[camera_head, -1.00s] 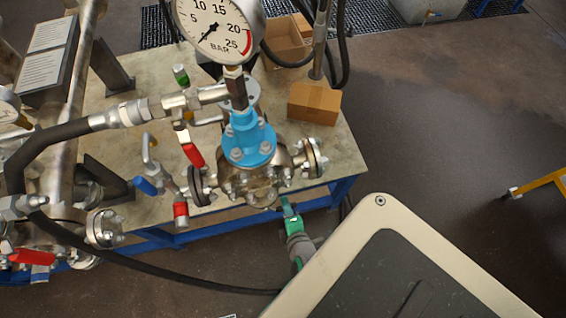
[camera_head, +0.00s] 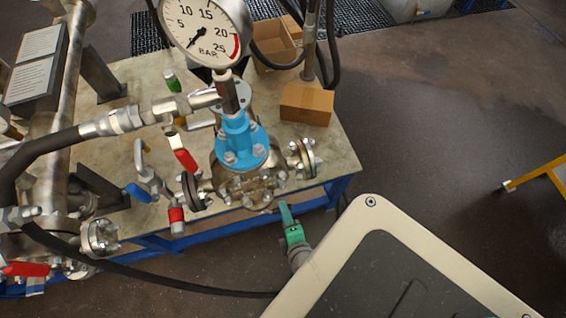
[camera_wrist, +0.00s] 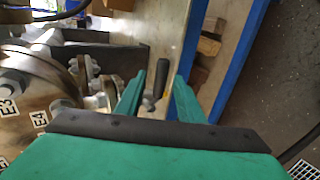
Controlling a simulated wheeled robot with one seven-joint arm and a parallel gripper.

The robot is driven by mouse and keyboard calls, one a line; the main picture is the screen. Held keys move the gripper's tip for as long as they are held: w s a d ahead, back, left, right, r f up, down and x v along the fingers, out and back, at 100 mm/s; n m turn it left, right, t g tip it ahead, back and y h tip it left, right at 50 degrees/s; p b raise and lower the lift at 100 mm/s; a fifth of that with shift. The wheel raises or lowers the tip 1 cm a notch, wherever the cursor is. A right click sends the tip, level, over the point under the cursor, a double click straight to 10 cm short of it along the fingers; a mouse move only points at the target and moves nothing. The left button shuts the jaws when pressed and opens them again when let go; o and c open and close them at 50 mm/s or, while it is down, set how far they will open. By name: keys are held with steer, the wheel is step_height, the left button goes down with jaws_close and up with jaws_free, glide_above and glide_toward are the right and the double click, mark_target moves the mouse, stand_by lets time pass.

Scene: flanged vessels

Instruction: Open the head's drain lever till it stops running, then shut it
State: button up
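The metal vessel (camera_head: 253,188) with a blue neck (camera_head: 241,140) stands near the front edge of the bench, under a round pressure gauge (camera_head: 206,30). A red lever (camera_head: 186,162), a blue lever (camera_head: 138,192) and a red-handled valve (camera_head: 177,219) sit to its left. Which is the drain lever I cannot tell. My gripper (camera_head: 286,212) is low in front of the bench edge, right of the vessel. In the wrist view my gripper's green fingers (camera_wrist: 160,82) are apart, and a dark-handled lever (camera_wrist: 160,78) shows between them. Contact cannot be told. No running liquid is discernible.
A black hose (camera_head: 150,282) sags across the front. A labelled flange (camera_wrist: 30,85) is left of my gripper in the wrist view. The floor at right is open, with a yellow frame (camera_head: 535,178) far right.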

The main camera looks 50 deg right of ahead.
steer(key=v, duration=0.7)
steer(key=shift+a+r, duration=0.15)
steer(key=shift+a, duration=0.05)
stand_by(0.3)
steer(key=w+a+r+m+t+y, duration=0.1)
steer(key=w+a+r+t+y, duration=0.15)
steer(key=a+r, duration=0.3)
steer(key=w+a+r+m+t+y, duration=0.2)
steer(key=w+a+r+t, duration=0.15)
steer(key=a, duration=0.35)
steer(key=s+a+m+y, duration=0.1)
steer(key=s+a+m, duration=0.3)
steer(key=m, duration=0.4)
steer(key=shift+s+a+r+m, duration=0.35)
steer(key=shift+s+r+m, duration=0.1)
steer(key=shift+s, duration=0.15)
steer(key=shift+y, duration=0.25)
